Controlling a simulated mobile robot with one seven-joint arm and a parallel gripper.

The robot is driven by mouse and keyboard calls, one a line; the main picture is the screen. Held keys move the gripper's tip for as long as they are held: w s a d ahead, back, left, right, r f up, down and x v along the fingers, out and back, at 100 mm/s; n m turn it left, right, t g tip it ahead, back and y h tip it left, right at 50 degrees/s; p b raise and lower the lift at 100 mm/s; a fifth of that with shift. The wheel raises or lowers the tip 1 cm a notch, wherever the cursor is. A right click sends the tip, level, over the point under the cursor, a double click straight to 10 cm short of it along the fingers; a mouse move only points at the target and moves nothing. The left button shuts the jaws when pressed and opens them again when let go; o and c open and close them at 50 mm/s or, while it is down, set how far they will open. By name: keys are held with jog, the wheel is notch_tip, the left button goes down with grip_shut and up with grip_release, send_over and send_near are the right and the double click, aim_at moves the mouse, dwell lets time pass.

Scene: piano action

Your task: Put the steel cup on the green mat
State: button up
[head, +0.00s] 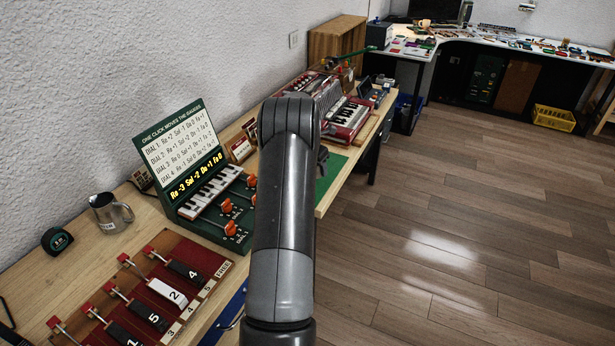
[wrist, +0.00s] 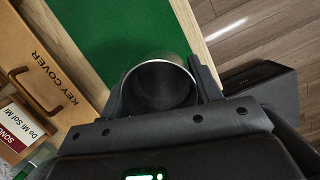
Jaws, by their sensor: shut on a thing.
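The steel cup (wrist: 160,84), a round grey metal cup seen into its open top, sits between the fingers of my gripper (wrist: 160,97) in the wrist view. My gripper is shut on it. The green mat (wrist: 122,35) lies beyond and below the cup in the wrist view. Whether the cup's base touches the mat is hidden. In the head view the mat (head: 330,175) shows right of my arm, near the table's front edge; my arm hides the held cup.
A steel jug with a handle (head: 109,213) stands on the table at left, beside a tape measure (head: 57,240). A green dial box (head: 200,190), a red key board (head: 165,290) and a red accordion (head: 345,115) crowd the table. A wooden key cover (wrist: 40,65) lies left of the mat.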

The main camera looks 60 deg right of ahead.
jog(key=w+f, duration=0.2)
jog(key=w, duration=0.1)
jog(key=shift+w+d+f, duration=0.15)
jog(key=shift+w, duration=0.15)
jog(key=shift+f, duration=1.9)
jog(key=shift+f, duration=0.1)
jog(key=o, duration=1.1)
jog(key=shift+c, duration=0.2)
jog(key=v, duration=1.2)
